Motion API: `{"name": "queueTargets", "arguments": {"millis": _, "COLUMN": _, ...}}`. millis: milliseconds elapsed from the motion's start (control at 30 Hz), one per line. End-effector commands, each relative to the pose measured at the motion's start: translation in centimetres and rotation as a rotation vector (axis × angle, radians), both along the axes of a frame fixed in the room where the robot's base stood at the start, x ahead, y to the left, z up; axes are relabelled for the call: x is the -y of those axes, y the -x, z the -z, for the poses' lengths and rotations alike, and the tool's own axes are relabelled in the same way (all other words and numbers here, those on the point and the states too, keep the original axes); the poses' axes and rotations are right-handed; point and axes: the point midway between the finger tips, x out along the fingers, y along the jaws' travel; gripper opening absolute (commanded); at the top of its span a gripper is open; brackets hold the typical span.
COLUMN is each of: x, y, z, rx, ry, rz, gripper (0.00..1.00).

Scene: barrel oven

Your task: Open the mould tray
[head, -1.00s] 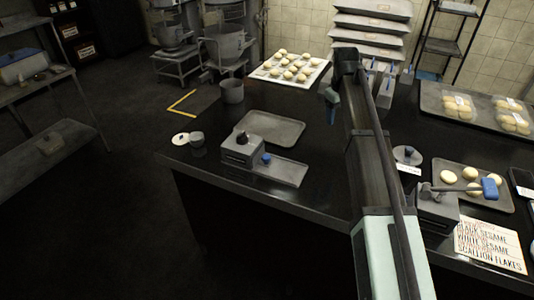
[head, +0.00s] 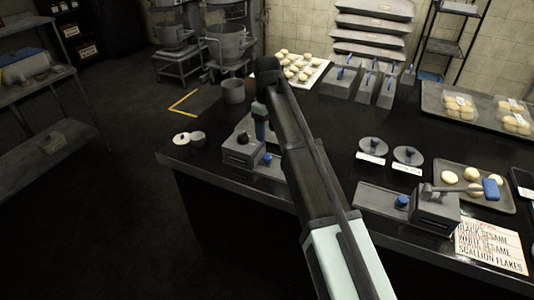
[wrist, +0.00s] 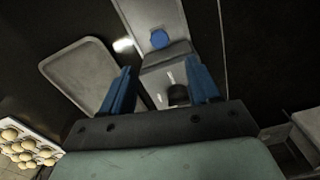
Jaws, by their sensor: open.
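A grey mould block (head: 242,150) with a dark knob on top sits near the left front of the black counter. A flat grey tray (head: 270,172) with a blue knob (head: 267,159) extends from its right side. My gripper (head: 262,136) is above this unit, pointing down, partly hiding the tray and the sheet behind it. In the wrist view my gripper (wrist: 161,68) has its two blue fingers apart and empty. The mould block (wrist: 166,82) lies between and below them, with the tray (wrist: 152,15) and its blue knob (wrist: 159,39) beyond the fingertips.
A similar unit (head: 435,212) with a blue-ended lever stands at the right, with its own tray and blue knob (head: 402,201). Round lids (head: 373,146), a bun tray (head: 474,197) and a bun sheet (head: 322,70) also occupy the counter. The counter's left front edge is close.

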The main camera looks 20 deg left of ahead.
Motion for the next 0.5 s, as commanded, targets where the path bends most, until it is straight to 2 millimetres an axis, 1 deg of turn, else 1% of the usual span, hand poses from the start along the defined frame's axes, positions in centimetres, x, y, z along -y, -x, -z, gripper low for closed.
{"name": "queueTargets", "arguments": {"millis": 33, "x": 0.1, "y": 0.1, "z": 1.1, "rx": -0.001, "ry": 0.002, "rz": 0.000, "gripper": 0.61}}
{"name": "queueTargets", "arguments": {"millis": 200, "x": 0.1, "y": 0.1, "z": 4.0, "rx": -0.001, "ry": 0.002, "rz": 0.001, "gripper": 0.61}}
{"name": "queueTargets", "arguments": {"millis": 500, "x": 0.1, "y": 0.0, "z": 8.5, "rx": 0.000, "ry": 0.001, "rz": 0.001, "gripper": 0.61}}
